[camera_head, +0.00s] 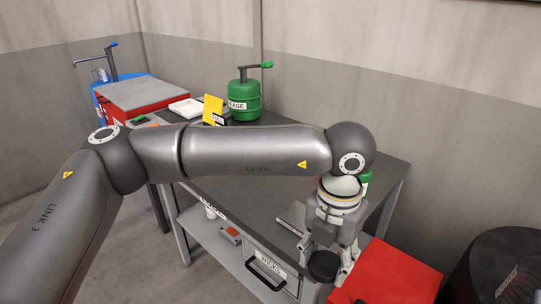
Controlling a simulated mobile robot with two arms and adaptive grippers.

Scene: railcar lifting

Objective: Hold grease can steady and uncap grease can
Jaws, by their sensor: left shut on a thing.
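A green can (243,102) with a partly hidden label ending in "EASE" stands upright at the back of the dark table. It has a pump handle with a green grip. My left gripper (325,263) hangs down over the table's front right corner, well apart from this can. It is shut on a dark round thing (322,266) that looks like a cap or lid. I cannot tell whether that thing is attached to something below. Another green thing (366,179) shows only in part behind my left wrist. My right gripper is out of view.
The dark table (243,203) has free room in the middle. A drawer marked "WICKS" (270,269) is under it. A red surface (385,275) and a dark drum (505,265) are at right. A red box (148,93) and white tray (186,108) stand at back left.

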